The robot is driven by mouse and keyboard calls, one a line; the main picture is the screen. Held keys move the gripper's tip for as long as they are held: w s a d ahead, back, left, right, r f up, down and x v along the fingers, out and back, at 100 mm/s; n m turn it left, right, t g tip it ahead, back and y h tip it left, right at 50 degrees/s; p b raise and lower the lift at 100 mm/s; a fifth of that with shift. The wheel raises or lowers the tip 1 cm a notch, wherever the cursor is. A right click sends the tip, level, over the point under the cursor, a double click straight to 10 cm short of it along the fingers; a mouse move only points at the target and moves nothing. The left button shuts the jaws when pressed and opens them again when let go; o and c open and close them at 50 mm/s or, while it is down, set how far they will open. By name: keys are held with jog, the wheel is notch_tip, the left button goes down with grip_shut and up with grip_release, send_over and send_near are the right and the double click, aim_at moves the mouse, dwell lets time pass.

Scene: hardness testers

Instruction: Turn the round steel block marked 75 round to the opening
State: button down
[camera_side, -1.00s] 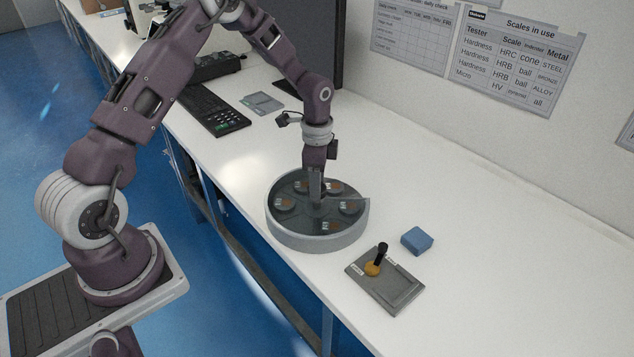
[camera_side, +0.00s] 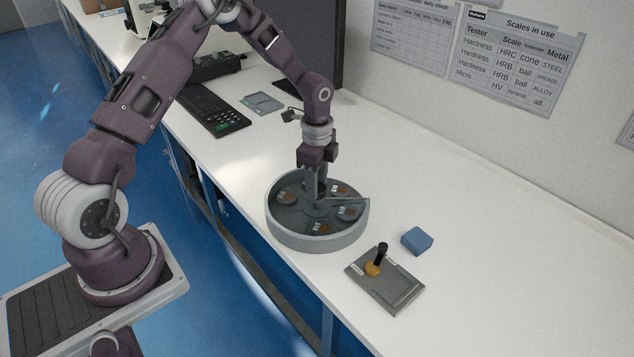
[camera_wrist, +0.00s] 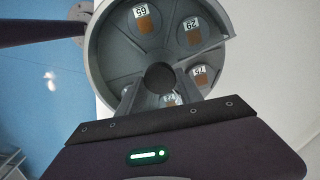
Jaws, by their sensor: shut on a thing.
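A round grey turntable tray (camera_side: 300,241) with a raised wall stands on the bench. Its wedge compartments hold several round steel blocks with white number labels and brown patches. In the wrist view, a block that seems marked 75 (camera_wrist: 200,75) lies right of the hub, near where the tall wall appears to break off. Upside-down labels seem to read 65 (camera_wrist: 148,20) and 62 (camera_wrist: 190,32); another block (camera_wrist: 168,100) is partly hidden. My gripper (camera_side: 317,196) reaches down at the tray's middle, shut on the central hub (camera_wrist: 160,76), its fingers partly hidden.
A grey plate (camera_side: 405,291) with a black-handled, yellow-based tool (camera_side: 376,261) lies in front right of the tray. A blue block (camera_side: 417,240) sits behind it. A keyboard (camera_side: 212,108) and dark monitor are farther back. The bench to the right is clear.

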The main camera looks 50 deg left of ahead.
jog(key=shift+w+r, duration=0.1)
jog(key=c, duration=0.8)
grip_release()
notch_tip(320, 180, up, 7)
jog(key=s+d+r+n+t+y, duration=0.1)
jog(key=s+d+r+n, duration=0.1)
jog(key=s+r, duration=0.45)
jog(key=s+d+r+n+t, duration=0.1)
jog(key=s+d+r+n, duration=0.25)
jog(key=r, duration=0.55)
jog(key=s+d+r+n+t, duration=0.1)
jog(key=s+n, duration=0.1)
jog(key=s, duration=0.4)
jog(key=s+d+r+n+t, duration=0.1)
jog(key=s+r+n, duration=0.1)
jog(key=s, duration=0.4)
jog(key=s+d+r+n+t+h, duration=0.1)
jog(key=s+d+n, duration=0.1)
jog(key=s, duration=0.4)
jog(key=shift+s+r+n+t, duration=0.3)
jog(key=shift+n, duration=0.35)
